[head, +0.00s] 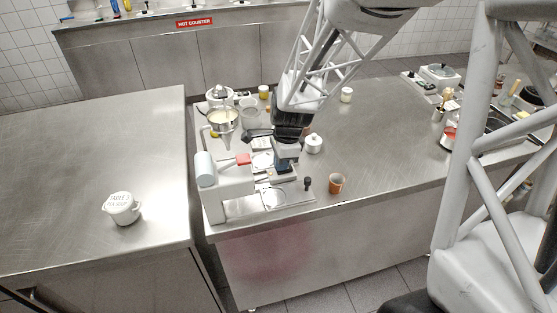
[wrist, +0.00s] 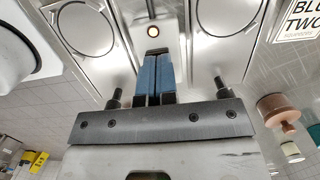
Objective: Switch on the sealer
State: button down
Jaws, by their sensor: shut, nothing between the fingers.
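The sealer (head: 225,187) is a white machine with a pale cylinder and a red part on top, at the front left corner of the steel counter in the head view. Its metal base reaches right, with round recesses. In the wrist view the metal plate (wrist: 90,30) has two ringed recesses, and a small round pale light or button (wrist: 153,31) lies between them. My gripper (head: 281,176) is over this base. In the wrist view its blue fingers (wrist: 154,55) are shut together and empty, their tips just below the button in the picture. I cannot tell whether they touch anything.
An orange cup (head: 337,184) stands right of the base, and a white lidded pot (head: 313,144) behind it. A black-knobbed lever (head: 307,184) rises at the base's right end. A juicer-like machine (head: 222,118) stands behind. A white labelled tub (head: 122,208) is on the left counter.

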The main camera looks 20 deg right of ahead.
aim_at(291, 166)
jog(key=shift+d+r, duration=0.2)
jog(key=shift+d, duration=0.4)
notch_tip(291, 166, up, 14)
jog(key=d, duration=0.2)
dwell(0.8)
jog(key=shift+a, duration=0.7)
dwell(0.5)
jog(key=shift+f, duration=0.1)
jog(key=f, duration=0.4)
jog(key=a+f, duration=0.1)
jog(key=f, duration=0.4)
jog(key=a+f, duration=0.1)
jog(key=f, duration=0.3)
jog(key=shift+f, duration=0.35)
